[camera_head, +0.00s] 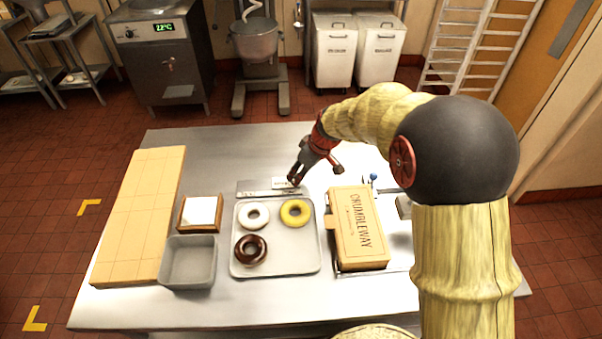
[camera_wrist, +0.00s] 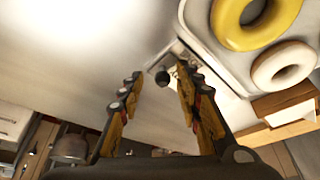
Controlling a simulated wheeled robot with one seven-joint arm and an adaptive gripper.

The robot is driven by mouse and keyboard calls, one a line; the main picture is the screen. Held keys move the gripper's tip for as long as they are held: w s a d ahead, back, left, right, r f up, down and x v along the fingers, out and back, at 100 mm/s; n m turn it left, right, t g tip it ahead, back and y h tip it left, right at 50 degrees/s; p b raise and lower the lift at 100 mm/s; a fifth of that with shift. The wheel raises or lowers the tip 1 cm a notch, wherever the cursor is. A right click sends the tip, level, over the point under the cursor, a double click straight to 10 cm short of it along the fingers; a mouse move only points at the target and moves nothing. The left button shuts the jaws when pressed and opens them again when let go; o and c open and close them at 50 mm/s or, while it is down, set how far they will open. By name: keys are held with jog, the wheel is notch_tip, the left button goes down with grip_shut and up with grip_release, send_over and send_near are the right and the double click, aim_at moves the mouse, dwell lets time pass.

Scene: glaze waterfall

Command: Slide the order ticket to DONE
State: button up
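The order ticket (camera_head: 281,183) is a small white slip on the right part of a narrow grey rail strip (camera_head: 250,187) behind the tray. My gripper (camera_head: 294,181) is low over the ticket end of the strip, pointing down. In the wrist view my gripper (camera_wrist: 160,72) has its two fingers apart, with nothing clearly held between them. A small dark knob (camera_wrist: 162,77) shows between the fingertips, beside the strip; the right finger hides part of the strip and ticket. I cannot tell whether a finger touches the ticket.
A metal tray (camera_head: 297,262) with white, yellow and brown donuts lies in front of the strip. A grey bin (camera_head: 188,262), a wooden-framed white pad (camera_head: 200,213) and a long tan block (camera_head: 140,215) are left. The table behind the strip is clear.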

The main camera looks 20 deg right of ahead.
jog(key=shift+r, duration=0.1)
jog(key=v, duration=1.1)
jog(key=shift+s+d+r, duration=0.2)
jog(key=shift+r, duration=0.15)
jog(key=s+r+m+t+h, duration=0.1)
jog(key=s+r+m, duration=0.2)
jog(key=s, duration=1.1)
jog(key=s+r+m+t+h, duration=0.1)
jog(key=s+r+m, duration=0.2)
jog(key=s, duration=1.1)
jog(key=shift+s+a+r+m, duration=0.2)
jog(key=shift+a+r+m, duration=0.25)
jog(key=shift+r, duration=0.2)
